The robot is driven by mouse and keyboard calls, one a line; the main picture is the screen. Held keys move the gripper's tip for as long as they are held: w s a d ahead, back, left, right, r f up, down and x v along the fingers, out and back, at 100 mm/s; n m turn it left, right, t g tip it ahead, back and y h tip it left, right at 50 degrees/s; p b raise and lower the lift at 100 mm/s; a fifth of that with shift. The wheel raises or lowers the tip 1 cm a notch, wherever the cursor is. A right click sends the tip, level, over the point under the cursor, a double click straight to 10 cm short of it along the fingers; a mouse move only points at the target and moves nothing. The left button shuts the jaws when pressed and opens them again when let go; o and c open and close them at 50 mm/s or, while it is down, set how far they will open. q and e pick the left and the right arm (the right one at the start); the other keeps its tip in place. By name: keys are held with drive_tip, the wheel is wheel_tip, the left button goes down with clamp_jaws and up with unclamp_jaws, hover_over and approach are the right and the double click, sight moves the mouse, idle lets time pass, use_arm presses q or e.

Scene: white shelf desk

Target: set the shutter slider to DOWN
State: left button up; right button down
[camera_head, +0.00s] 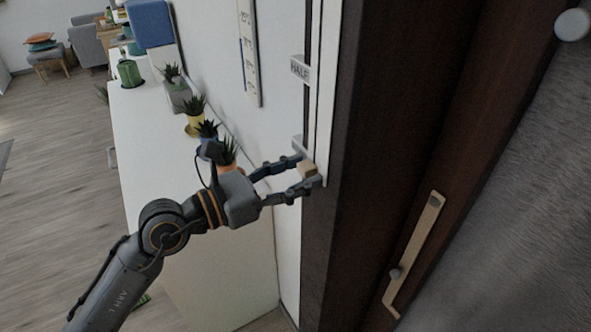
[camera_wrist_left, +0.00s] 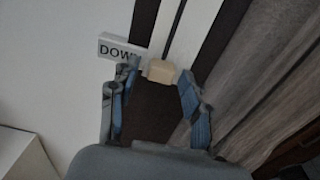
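The shutter slider is a white vertical rail (camera_head: 325,95) with a beige knob (camera_head: 308,169) at its lower part. The knob also shows in the left wrist view (camera_wrist_left: 160,70), just right of a white label reading DOWN (camera_wrist_left: 116,50). A HALF label (camera_head: 299,69) sits higher on the rail. My left gripper (camera_head: 305,172) is open at the knob, one fingertip on each side. In the left wrist view, small gaps seem to remain between knob and fingertips; contact is unclear. My right gripper is not in view.
A white shelf desk (camera_head: 135,130) with several potted plants (camera_head: 196,113) stands left of the rail. A thermometer-like scale (camera_head: 248,50) hangs on the wall. A dark frame (camera_head: 385,110) and grey curtain (camera_head: 530,200) lie to the right. A wooden handle (camera_head: 414,250) is lower right.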

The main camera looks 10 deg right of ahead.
use_arm(q)
drive_tip(key=shift+r, duration=0.15)
drive_tip(key=v, duration=1.2)
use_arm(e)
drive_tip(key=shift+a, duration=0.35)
use_arm(q)
drive_tip(key=shift+w, duration=0.15)
